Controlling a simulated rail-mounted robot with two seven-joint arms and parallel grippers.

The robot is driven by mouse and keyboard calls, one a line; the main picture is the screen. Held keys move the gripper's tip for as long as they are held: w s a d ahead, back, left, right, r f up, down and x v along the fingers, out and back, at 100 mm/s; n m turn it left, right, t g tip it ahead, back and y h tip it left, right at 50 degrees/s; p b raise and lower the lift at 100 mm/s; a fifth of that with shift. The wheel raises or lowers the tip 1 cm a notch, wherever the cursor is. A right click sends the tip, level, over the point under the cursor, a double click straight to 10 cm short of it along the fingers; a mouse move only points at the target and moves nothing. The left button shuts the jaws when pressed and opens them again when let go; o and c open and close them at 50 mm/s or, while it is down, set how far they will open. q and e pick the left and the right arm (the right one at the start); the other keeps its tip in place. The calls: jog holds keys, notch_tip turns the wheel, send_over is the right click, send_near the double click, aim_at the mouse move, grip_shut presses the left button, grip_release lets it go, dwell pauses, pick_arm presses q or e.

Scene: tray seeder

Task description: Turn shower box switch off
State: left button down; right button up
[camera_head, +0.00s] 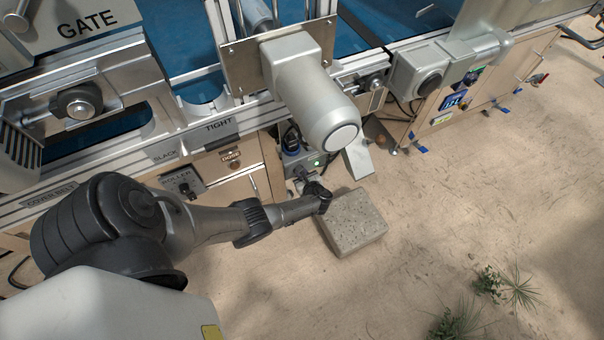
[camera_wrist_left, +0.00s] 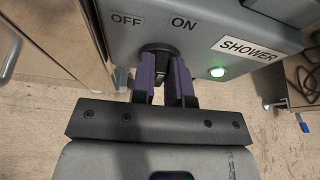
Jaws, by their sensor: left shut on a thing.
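The shower box (camera_wrist_left: 220,35) is a grey box in the left wrist view, labelled OFF, ON and SHOWER, with a lit green lamp (camera_wrist_left: 217,72). Its black rotary switch (camera_wrist_left: 158,50) sits below the labels. My left gripper (camera_wrist_left: 163,75) is shut on the switch knob, one finger on each side, hiding part of it. In the head view the shower box (camera_head: 303,158) stands low under the machine, its green lamp lit. My left gripper (camera_head: 312,188) reaches it there; its fingers are small and partly hidden. My right gripper is not in view.
A stone block (camera_head: 354,222) lies on the floor right beside my left wrist. A big grey motor (camera_head: 315,100) overhangs the box. A wooden cabinet (camera_head: 232,168) stands to the left of the box. The sandy floor to the right is mostly clear, with small plants (camera_head: 490,283).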

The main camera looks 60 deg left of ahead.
pick_arm(q)
jog(key=shift+s+f+n+t+y+b, duration=0.15)
jog(key=shift+s+n+t+b, duration=0.1)
jog(key=shift+n+t+b, duration=0.85)
jog(key=shift+s+f+n+t+y+b, duration=0.25)
jog(key=shift+n+t+b, duration=0.3)
jog(key=shift+n, duration=0.95)
jog(key=shift+s+f+n+t+y+b, duration=0.1)
jog(key=shift+s+n+t+b, duration=0.15)
jog(key=shift+n+t+b, duration=0.85)
jog(key=shift+n+g, duration=0.25)
jog(key=shift+n, duration=0.05)
jog(key=c, duration=1.1)
grip_release()
jog(key=shift+p, duration=0.3)
jog(key=p+v, duration=0.5)
jog(key=v, duration=0.8)
jog(key=shift+s+d+r+p, duration=0.1)
jog(key=shift+d+p, duration=0.2)
jog(key=shift+d, duration=0.05)
